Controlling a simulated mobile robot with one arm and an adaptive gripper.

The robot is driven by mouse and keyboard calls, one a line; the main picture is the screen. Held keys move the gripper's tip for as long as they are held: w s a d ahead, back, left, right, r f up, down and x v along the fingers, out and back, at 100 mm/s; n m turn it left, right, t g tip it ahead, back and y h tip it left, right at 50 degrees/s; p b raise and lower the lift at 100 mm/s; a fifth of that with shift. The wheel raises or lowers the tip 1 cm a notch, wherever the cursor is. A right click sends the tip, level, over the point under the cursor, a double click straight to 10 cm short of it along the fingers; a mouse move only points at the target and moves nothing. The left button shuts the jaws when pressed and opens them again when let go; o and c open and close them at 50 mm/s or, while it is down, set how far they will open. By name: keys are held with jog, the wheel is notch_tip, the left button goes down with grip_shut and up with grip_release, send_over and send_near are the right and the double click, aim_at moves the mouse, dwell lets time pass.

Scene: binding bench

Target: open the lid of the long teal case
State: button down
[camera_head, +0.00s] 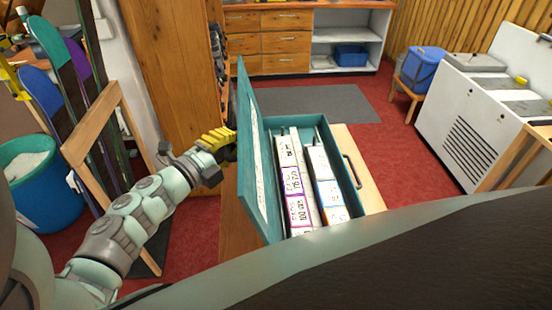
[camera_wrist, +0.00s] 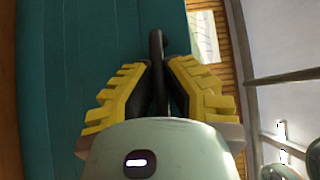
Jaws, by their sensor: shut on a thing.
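The long teal case (camera_head: 337,160) stands on a wooden bench with its lid (camera_head: 256,170) swung up on the left side, about upright. Inside lie long boxes with printed labels (camera_head: 290,175), in two rows. My gripper (camera_head: 225,138) is at the left, outer side of the lid. In the wrist view its yellow fingers (camera_wrist: 160,92) are closed on a dark handle (camera_wrist: 156,45), in front of the teal lid surface (camera_wrist: 85,60). The fingers hide where the handle meets the lid.
The pale wooden bench top (camera_head: 362,185) shows right of the case, with a dark handle (camera_head: 352,170). Skis (camera_head: 75,75) and a blue bin (camera_head: 40,185) stand left, near a tall wooden cabinet (camera_head: 165,70). A white machine (camera_head: 470,125) stands right.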

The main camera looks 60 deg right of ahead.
jog(key=shift+s+d, duration=0.2)
jog(key=c, duration=1)
grip_release()
jog(key=shift+r, duration=0.1)
jog(key=shift+a, duration=0.1)
jog(key=a, duration=0.8)
jog(key=w+a, duration=0.1)
jog(key=a, duration=0.3)
